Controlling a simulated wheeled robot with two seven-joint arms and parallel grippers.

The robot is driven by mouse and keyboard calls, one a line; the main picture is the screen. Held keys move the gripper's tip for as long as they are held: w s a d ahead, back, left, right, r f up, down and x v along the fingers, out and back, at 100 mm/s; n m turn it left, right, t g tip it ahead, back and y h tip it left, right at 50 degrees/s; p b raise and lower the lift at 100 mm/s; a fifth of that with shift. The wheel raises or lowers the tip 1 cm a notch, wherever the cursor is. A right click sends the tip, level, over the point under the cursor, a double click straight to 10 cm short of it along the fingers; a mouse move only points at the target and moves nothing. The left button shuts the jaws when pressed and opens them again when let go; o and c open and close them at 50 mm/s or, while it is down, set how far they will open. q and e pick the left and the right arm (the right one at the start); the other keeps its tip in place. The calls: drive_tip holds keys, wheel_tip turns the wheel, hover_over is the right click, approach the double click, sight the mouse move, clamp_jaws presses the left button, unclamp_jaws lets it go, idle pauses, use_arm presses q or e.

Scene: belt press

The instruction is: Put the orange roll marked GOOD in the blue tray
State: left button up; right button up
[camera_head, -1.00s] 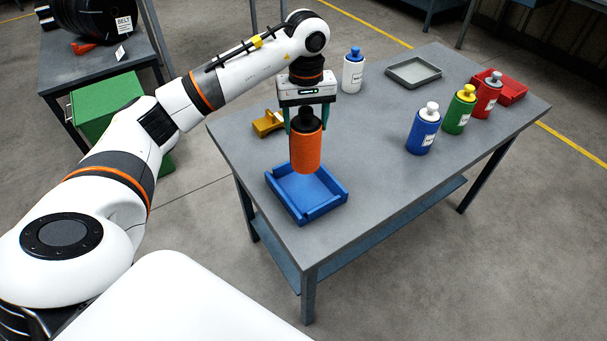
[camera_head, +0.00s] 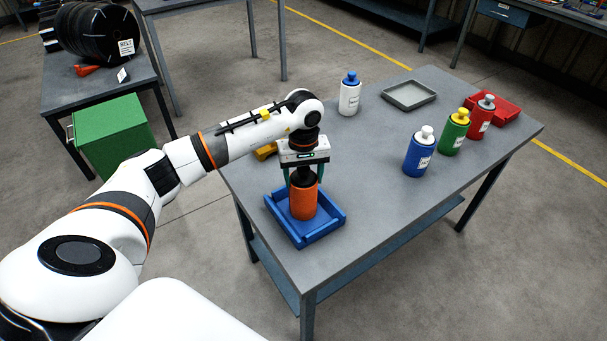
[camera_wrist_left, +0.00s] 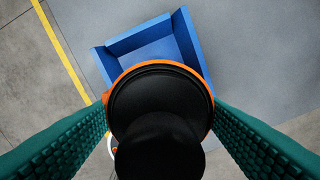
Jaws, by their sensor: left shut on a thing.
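The orange roll (camera_head: 303,202) has a black top and is upright, inside the outline of the blue tray (camera_head: 329,226) in the head view. I cannot tell whether its base touches the tray floor. My left gripper (camera_head: 304,179) is shut on the roll's black upper part from above. In the left wrist view the roll's black top (camera_wrist_left: 158,115) is between the green fingers, with the blue tray (camera_wrist_left: 190,42) behind it. No GOOD marking shows on the side I see. My right gripper is not in view.
A grey tray (camera_head: 408,95) and a red tray (camera_head: 506,109) are at the back. A yellow object (camera_head: 265,151) is partly hidden behind my left arm. The table's middle is clear.

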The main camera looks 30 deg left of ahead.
use_arm(q)
drive_tip(key=o, duration=1.3)
drive_tip(key=shift+f, duration=0.15)
drive_tip(key=o, duration=0.4)
drive_tip(key=shift+r, duration=0.3)
wheel_tip(320, 180, up, 10)
drive_tip(key=shift+r+b, duration=0.25)
drive_tip(key=shift+b, duration=0.95)
drive_tip(key=shift+r, duration=0.65)
